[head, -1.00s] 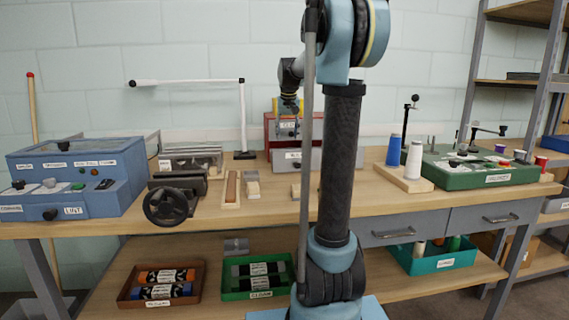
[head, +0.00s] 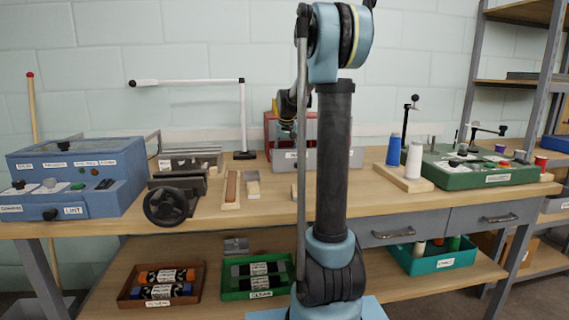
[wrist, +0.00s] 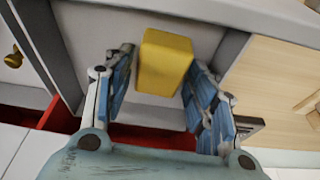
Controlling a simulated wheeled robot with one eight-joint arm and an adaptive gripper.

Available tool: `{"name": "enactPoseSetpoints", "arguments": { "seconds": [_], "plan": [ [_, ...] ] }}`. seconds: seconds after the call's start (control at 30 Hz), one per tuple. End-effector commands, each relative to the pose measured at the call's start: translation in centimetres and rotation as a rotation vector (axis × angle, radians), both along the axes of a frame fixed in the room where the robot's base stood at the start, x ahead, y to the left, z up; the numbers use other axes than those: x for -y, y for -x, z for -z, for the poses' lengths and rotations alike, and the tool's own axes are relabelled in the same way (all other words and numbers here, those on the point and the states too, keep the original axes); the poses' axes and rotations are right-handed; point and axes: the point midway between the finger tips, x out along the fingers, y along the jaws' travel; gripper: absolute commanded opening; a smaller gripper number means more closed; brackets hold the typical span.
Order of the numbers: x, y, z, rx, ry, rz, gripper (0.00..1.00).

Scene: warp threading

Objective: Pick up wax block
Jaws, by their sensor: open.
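A yellow block, which I take to be the wax block (wrist: 164,62), shows in the wrist view in a narrow grey-walled tray or compartment. My gripper (wrist: 158,76) is open, with one blue-padded finger on each side of the block. The right finger is close to the block's side; I cannot tell if either finger touches it. In the head view my gripper (head: 287,125) hangs down at the red and grey box (head: 330,157) at the back of the bench, and the block is mostly hidden there.
A black-handled vise (head: 167,205) and a wooden tray with a brown bar (head: 232,188) stand left of the box. The blue machine (head: 75,180) fills the bench's left end. Bare bench top lies in front.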

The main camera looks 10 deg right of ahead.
Motion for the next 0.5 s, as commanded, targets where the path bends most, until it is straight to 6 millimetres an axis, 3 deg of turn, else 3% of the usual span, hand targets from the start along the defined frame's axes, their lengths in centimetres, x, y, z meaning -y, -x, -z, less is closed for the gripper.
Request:
{"name": "enactPoseSetpoints", "arguments": {
  "seconds": [0.2, 0.37, 0.5],
  "plan": [
    [-0.01, 0.0, 0.04, 0.0, 0.0, 0.0, 0.49],
    [-0.05, 0.0, 0.03, 0.0, 0.0, -0.001, 0.16],
    [-0.09, 0.01, 0.03, 0.0, 0.0, -0.001, 0.15]
  ]
}}
